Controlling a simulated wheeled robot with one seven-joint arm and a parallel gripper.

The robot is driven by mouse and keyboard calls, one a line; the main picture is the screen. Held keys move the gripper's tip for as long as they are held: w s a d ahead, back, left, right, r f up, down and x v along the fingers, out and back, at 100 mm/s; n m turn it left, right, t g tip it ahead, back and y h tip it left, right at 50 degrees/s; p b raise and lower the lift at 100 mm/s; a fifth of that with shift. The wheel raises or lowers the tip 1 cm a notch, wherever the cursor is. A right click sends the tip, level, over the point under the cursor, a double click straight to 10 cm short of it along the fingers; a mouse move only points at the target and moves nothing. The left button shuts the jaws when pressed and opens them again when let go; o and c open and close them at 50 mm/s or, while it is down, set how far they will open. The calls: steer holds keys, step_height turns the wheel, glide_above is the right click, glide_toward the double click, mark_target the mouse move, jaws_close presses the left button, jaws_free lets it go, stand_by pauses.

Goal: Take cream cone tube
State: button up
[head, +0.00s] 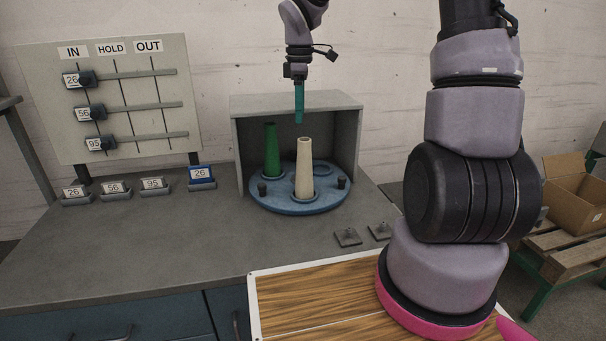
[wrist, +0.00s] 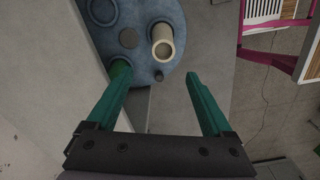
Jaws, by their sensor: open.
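The grey box (head: 297,103) has walls and a top around the turntable's back. A board (head: 110,95) marked IN, HOLD, OUT stands left. Number-card holders (head: 115,188) sit before it. The bench's front middle is clear.

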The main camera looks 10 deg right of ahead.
mark_target(304, 139)
step_height(304, 139, down, 5)
steer(key=shift+f, duration=0.15)
steer(key=shift+s+d+f, duration=0.1)
steer(key=shift+d+f, duration=0.05)
steer(key=shift+f, duration=0.75)
steer(key=shift+s+d+f, duration=0.15)
steer(key=shift+f, duration=0.7)
steer(key=shift+s+d+f, duration=0.1)
steer(key=shift+d+f, duration=0.05)
steer(key=shift+f, duration=0.75)
jaws_close()
